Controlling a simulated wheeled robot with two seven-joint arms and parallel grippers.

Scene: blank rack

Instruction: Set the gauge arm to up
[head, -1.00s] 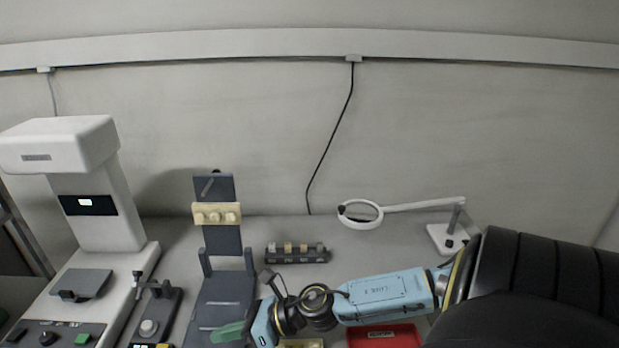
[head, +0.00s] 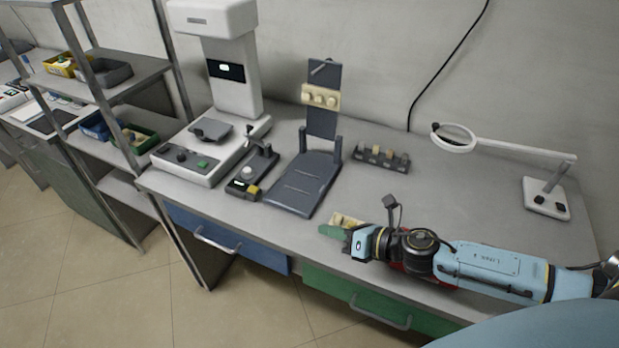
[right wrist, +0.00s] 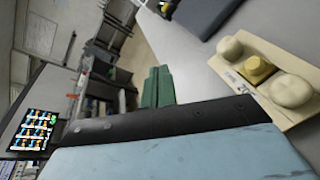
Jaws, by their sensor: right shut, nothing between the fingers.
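A dark gauge unit (head: 253,174) stands on the bench between the white machine and the dark upright stand. The fingers also show in the right wrist view (right wrist: 158,88). My left gripper is not in view.
The dark stand (head: 304,183) lies between my right gripper and the gauge unit. A cream block with knobs (right wrist: 268,75) is near the gripper. A red tray is partly hidden under my arm. A rack of small blocks (head: 381,157) and a magnifier (head: 455,138) stand behind.

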